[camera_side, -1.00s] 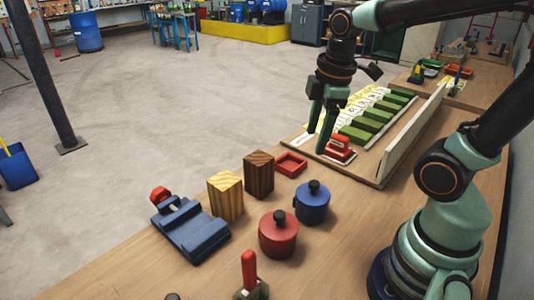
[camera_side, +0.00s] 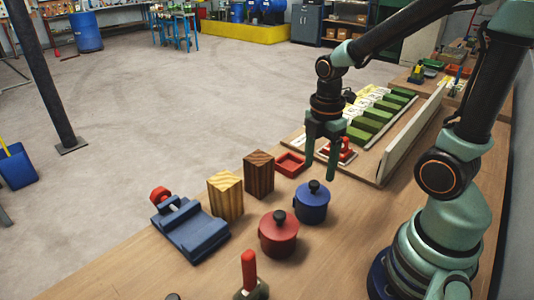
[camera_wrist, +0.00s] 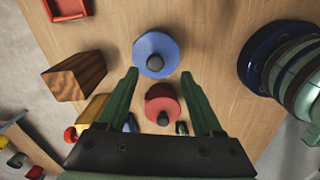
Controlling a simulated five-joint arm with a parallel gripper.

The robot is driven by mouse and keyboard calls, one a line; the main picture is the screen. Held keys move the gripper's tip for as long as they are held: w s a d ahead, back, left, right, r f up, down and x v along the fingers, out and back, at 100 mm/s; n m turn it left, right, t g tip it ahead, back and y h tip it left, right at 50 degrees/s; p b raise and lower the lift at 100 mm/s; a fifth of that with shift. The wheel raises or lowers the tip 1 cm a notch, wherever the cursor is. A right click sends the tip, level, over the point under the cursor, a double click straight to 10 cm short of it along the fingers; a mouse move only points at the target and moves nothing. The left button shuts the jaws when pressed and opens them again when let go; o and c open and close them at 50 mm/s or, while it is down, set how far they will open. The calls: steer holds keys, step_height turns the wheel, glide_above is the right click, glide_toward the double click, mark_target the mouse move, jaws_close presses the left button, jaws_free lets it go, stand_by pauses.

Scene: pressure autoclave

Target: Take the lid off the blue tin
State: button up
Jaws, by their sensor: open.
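The blue tin (camera_side: 311,207) stands upright on the wooden bench, with its blue lid (camera_side: 313,190) on and a black knob (camera_side: 314,186) on top. In the wrist view the blue lid (camera_wrist: 150,47) and its black knob (camera_wrist: 154,62) show from above, just beyond the fingertips. My gripper (camera_side: 321,171) is open and empty, pointing down, above and close to the blue tin. In the wrist view its two green fingers (camera_wrist: 159,73) are spread apart. The fingers do not touch the knob in either view.
A red tin (camera_side: 278,236) with a black knob stands beside the blue one. Two wooden blocks, light (camera_side: 226,196) and dark (camera_side: 259,174), and a red tray (camera_side: 291,164) are nearby. A blue vise-like fixture (camera_side: 190,230) lies left. A red-handled tool (camera_side: 249,268) stands in front.

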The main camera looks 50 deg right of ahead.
mark_target(314, 183)
steer(key=shift+w+a+f, duration=0.1)
steer(key=shift+w+f, duration=0.1)
steer(key=shift+f, duration=1.1)
steer(key=shift+w+f, duration=0.15)
steer(key=shift+f, duration=1.15)
jaws_close()
